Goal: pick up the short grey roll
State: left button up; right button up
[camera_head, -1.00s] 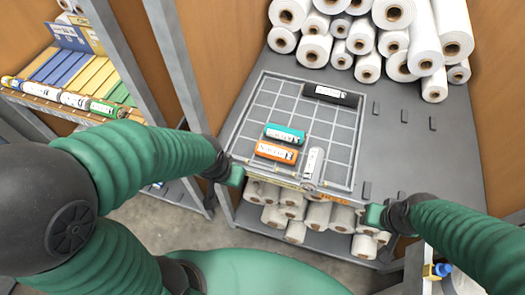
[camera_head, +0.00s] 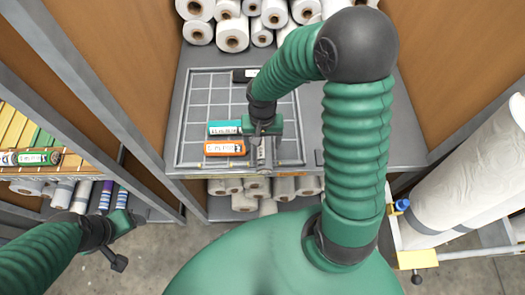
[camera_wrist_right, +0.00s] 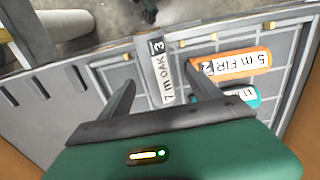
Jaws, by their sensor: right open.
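The short grey roll (camera_head: 264,156) lies on the gridded tray (camera_head: 190,120), right of an orange roll (camera_head: 224,148) and a teal roll (camera_head: 224,128). My right gripper (camera_head: 264,140) is over the roll and hides part of it in the head view. In the right wrist view, the grey roll (camera_wrist_right: 158,66), labelled "7 m OAK 3", lies between the two open fingers of my right gripper (camera_wrist_right: 162,78), with gaps on both sides. The orange roll (camera_wrist_right: 240,64) is close beside the right-hand finger. My left gripper (camera_head: 122,224) hangs away from the tray; its jaws are unclear.
A black roll (camera_head: 243,75) lies at the tray's far side, partly behind my right arm. White rolls (camera_head: 232,35) are stacked at the back, with more on the shelf below. The worktop right of the tray is clear.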

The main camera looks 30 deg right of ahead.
aim_at(264, 149)
jog(key=f, duration=0.4)
jog(key=shift+s+d+f, duration=0.1)
jog(key=shift+d+f, duration=0.25)
jog(key=shift+f, duration=0.2)
jog(key=shift+r, duration=0.1)
jog(key=c, duration=1.5)
